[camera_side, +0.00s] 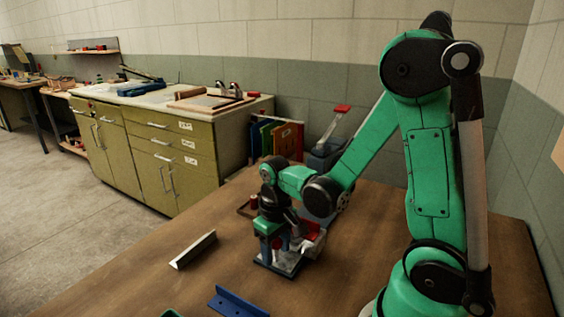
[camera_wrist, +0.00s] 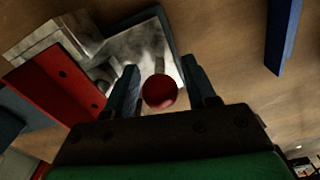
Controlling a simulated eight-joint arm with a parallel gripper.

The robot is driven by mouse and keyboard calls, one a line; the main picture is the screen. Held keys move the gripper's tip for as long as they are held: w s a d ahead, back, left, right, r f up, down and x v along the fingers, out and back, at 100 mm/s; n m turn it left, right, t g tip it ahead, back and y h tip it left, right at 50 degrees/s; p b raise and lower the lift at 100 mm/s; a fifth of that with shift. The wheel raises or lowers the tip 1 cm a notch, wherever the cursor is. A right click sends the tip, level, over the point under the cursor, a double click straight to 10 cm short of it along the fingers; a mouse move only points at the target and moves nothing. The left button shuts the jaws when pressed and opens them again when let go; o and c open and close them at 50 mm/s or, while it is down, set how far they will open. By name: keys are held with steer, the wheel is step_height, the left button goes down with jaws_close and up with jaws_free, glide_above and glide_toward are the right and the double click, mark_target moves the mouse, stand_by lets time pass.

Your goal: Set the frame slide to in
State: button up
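The frame slide seems to belong to a small metal fixture on the table; its dark base plate (camera_side: 283,268) shows under my gripper. A round red knob (camera_wrist: 160,92) stands on its grey metal part in the wrist view. The knob also shows in the side view (camera_side: 277,243). My gripper (camera_wrist: 163,82) points down at the fixture, with its two fingers apart on either side of the knob. Narrow gaps seem to show between knob and fingers; contact cannot be told. A red plate with holes (camera_wrist: 62,80) lies left of the fingers. The slide's position cannot be read.
A light angle bar (camera_side: 194,249) and a blue bracket (camera_side: 237,303) lie on the wooden table left of and in front of the fixture. A blue-grey bin (camera_side: 325,156) stands behind my arm. The table's left part is mostly clear. Green cabinets (camera_side: 165,150) stand beyond.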

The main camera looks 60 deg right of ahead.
jaws_close()
stand_by(1.2)
